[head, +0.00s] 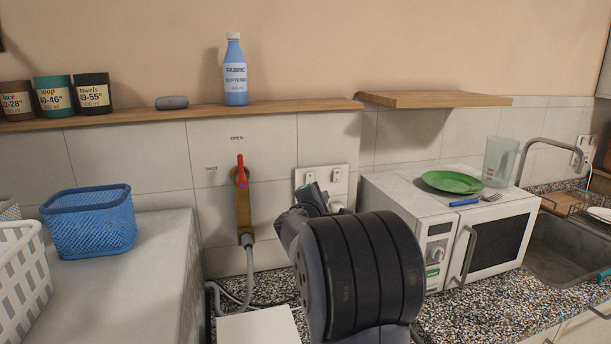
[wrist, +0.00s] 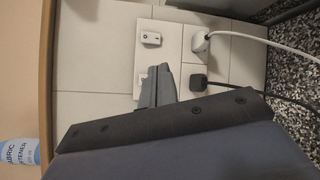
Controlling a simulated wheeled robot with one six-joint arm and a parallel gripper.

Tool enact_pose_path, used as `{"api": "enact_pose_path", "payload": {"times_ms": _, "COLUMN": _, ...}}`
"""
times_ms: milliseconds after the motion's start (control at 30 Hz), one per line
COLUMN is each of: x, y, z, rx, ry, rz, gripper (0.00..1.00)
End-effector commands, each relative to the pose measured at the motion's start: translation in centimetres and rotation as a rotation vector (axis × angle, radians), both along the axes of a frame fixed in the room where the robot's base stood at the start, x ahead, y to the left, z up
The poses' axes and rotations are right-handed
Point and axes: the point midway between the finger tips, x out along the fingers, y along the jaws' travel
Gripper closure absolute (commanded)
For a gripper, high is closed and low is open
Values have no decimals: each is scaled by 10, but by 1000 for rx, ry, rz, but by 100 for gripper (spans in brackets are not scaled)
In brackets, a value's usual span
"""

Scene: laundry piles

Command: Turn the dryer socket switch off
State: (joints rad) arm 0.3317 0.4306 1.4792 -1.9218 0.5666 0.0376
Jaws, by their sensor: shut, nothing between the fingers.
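A white double socket plate (head: 322,182) is on the tiled wall behind my arm. It has two switches along its top, and it also shows in the wrist view (wrist: 172,30). One switch (wrist: 151,38) is in full view there; the other (wrist: 140,78) is partly hidden by my fingers. A white plug (wrist: 200,44) and a black plug (wrist: 197,82) are in the sockets. I cannot tell which switch is the dryer's, or their on/off positions. My gripper (head: 315,194) is shut and empty, its tips (wrist: 157,75) close in front of the partly hidden switch; contact is unclear.
A microwave (head: 400,195) with a green plate (head: 452,182) and fork stands right of my arm. A red-handled valve (head: 240,170) with a grey hose is left of the socket. A wooden shelf (head: 280,106) holding a fabric softener bottle (head: 235,75) runs above.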

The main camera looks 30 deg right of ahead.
Motion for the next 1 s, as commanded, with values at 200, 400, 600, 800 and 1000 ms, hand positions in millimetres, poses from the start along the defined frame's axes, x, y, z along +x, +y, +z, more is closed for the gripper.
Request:
{"api": "enact_pose_path", "payload": {"times_ms": 200, "x": 2, "y": 0, "z": 1, "rx": 1, "ry": 1, "rz": 0, "gripper": 100}}
{"api": "enact_pose_path", "payload": {"times_ms": 400, "x": 19, "y": -5, "z": 6, "rx": 0, "ry": 3, "rz": 0, "gripper": 100}}
{"api": "enact_pose_path", "payload": {"times_ms": 600, "x": 46, "y": -12, "z": 11, "rx": 0, "ry": 3, "rz": 0, "gripper": 100}}
{"api": "enact_pose_path", "payload": {"times_ms": 800, "x": 69, "y": -18, "z": 11, "rx": 0, "ry": 0, "rz": 0, "gripper": 100}}
{"api": "enact_pose_path", "payload": {"times_ms": 1000, "x": 82, "y": -21, "z": 11, "rx": 0, "ry": 0, "rz": 0, "gripper": 100}}
